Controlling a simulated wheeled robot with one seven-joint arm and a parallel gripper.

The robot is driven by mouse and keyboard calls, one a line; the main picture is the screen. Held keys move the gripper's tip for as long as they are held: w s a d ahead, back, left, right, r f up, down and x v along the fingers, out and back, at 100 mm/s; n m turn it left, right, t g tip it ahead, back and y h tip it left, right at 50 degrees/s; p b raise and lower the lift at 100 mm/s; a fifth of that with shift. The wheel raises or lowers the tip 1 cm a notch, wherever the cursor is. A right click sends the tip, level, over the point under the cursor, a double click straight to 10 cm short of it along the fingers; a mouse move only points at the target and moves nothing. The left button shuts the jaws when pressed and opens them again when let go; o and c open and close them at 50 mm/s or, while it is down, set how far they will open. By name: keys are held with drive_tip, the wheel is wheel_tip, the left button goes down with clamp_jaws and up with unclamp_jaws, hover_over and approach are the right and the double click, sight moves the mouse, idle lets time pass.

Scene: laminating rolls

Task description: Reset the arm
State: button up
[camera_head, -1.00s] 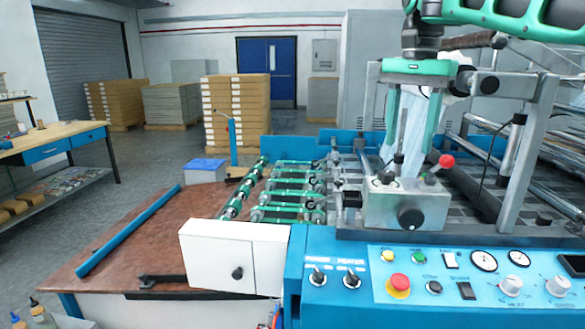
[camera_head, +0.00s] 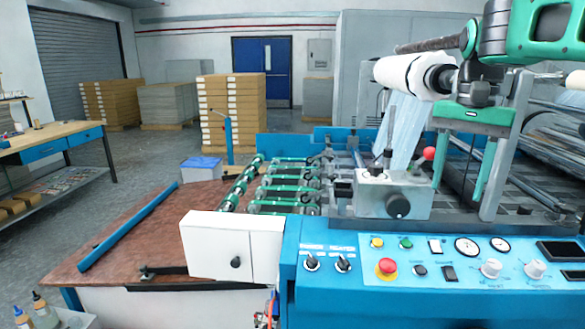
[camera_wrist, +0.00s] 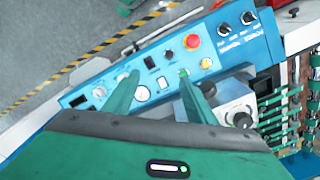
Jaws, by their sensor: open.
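My gripper (camera_head: 459,188) is open and empty, pointing down above the right part of the laminating machine. Its two green fingers are spread apart, and they also show in the wrist view (camera_wrist: 160,84) above the blue control panel (camera_wrist: 150,85). A white roll (camera_head: 405,74) sits to the left of my gripper and higher in the picture, with a dark core end facing right. A pale clear film (camera_head: 405,125) hangs down below the roll. The fingers are apart from the roll. My arm hides part of the frame behind it.
The blue panel (camera_head: 420,300) carries knobs, gauges and a red button (camera_head: 386,267). A metal block with a black knob (camera_head: 398,206) and a red ball lever (camera_head: 428,153) stand near my gripper. Metal posts (camera_head: 507,150) and rollers are close on the right.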

drive_tip(key=s+d+f+n, duration=0.1)
drive_tip(key=s+d+f, duration=0.3)
drive_tip(key=s+f, duration=0.6)
drive_tip(key=s+d+f+n, duration=0.1)
drive_tip(key=s+d+f, duration=0.3)
drive_tip(key=s+f, duration=0.7)
drive_tip(key=s, duration=0.3)
drive_tip(key=shift+d+f, duration=0.15)
drive_tip(key=c, duration=0.4)
drive_tip(key=shift+s, duration=0.1)
drive_tip(key=shift+c, duration=0.5)
